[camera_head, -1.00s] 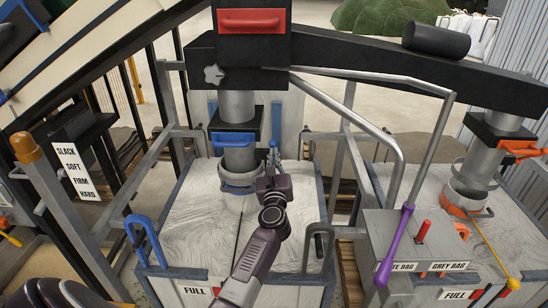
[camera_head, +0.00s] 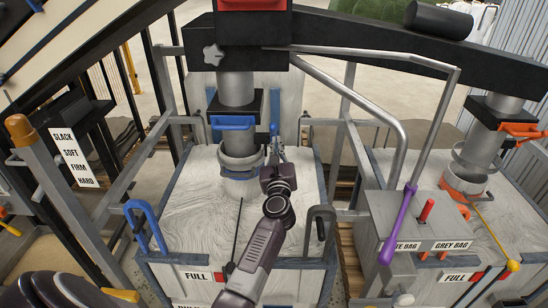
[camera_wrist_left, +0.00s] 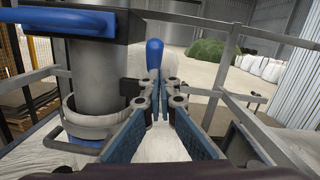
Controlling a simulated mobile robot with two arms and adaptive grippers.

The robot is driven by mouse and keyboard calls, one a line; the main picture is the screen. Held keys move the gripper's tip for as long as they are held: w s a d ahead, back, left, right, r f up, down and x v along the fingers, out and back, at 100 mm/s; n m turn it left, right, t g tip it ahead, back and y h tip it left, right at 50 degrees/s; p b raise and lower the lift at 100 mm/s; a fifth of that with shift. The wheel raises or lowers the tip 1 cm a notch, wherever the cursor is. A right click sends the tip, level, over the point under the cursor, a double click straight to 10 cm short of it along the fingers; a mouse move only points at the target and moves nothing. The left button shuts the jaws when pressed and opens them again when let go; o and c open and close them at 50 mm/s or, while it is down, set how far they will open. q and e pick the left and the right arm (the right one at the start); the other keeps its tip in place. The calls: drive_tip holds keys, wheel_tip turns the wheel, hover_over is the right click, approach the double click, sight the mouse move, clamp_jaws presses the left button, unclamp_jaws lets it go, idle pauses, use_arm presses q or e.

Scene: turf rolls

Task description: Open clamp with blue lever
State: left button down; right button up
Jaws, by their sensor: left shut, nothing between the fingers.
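A grey ring clamp (camera_head: 240,160) sits around the round spout above a full white bag. It also shows at left in the left wrist view (camera_wrist_left: 95,118). Its blue lever (camera_head: 274,129) stands upright on the right side of the clamp, and its rounded blue end shows in the left wrist view (camera_wrist_left: 154,54). My left gripper (camera_head: 276,156) is right of the clamp, its fingers pointing toward the lever. In the left wrist view its fingers (camera_wrist_left: 160,92) are shut and empty, just below the lever end. Contact with the lever cannot be told. My right gripper is not in view.
A blue handle (camera_head: 233,122) crosses the spout above the clamp. Grey metal rails (camera_head: 370,100) run at right. A grey control box (camera_head: 425,238) with a purple lever (camera_head: 398,225) stands lower right.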

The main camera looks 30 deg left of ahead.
use_arm(q)
drive_tip(key=s+d+r+p, duration=0.2)
drive_tip(key=s+d+r, duration=0.2)
drive_tip(key=s, duration=0.4)
drive_tip(key=shift+d+r, duration=0.35)
drive_tip(key=shift+d, duration=0.4)
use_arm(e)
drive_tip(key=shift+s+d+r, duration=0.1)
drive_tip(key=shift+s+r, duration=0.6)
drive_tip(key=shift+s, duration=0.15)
use_arm(q)
drive_tip(key=shift+s, duration=0.15)
